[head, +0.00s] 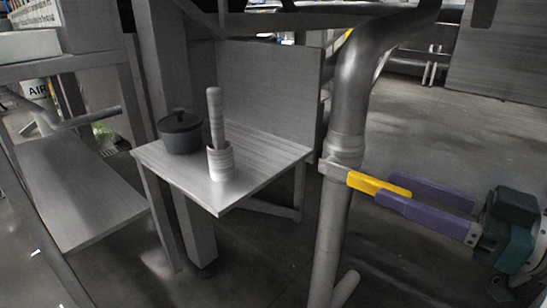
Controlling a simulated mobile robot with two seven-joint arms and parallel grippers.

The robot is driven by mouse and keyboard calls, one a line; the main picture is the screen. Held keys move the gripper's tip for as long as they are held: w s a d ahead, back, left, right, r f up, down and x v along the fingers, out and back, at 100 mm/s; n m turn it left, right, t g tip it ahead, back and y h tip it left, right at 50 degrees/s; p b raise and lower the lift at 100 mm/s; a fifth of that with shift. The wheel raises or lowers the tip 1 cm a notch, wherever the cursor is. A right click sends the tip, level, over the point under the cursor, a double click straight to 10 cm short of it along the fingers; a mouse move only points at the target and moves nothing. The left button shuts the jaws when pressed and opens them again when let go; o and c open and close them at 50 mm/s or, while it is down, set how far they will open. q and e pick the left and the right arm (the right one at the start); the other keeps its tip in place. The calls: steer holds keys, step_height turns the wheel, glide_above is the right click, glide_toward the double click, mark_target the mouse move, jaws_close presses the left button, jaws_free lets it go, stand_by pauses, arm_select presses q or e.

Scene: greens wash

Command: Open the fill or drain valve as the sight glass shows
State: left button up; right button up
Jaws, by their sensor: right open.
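A yellow valve lever (364,182) sticks out to the right from a collar on a thick grey vertical pipe (345,110). My right gripper (387,188) comes in from the right with its two purple fingers spread. One finger is on the far side of the lever's outer end and the other on the near side. The lever's end lies between the fingertips in this view; I cannot tell whether either finger touches it. The gripper is open. I cannot make out a sight glass or a second valve lever. My left gripper is not in view.
A metal table (262,150) with a backboard stands left of the pipe. It holds a dark lidded pot (180,134) and a ribbed cup (221,163) with a thick rod upright in it. A grey bench (70,190) is at far left. The floor behind my gripper looks clear.

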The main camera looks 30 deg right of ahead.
mark_target(349, 172)
steer(key=shift+b+x, duration=0.3)
steer(key=shift+x, duration=1.2)
jaws_close()
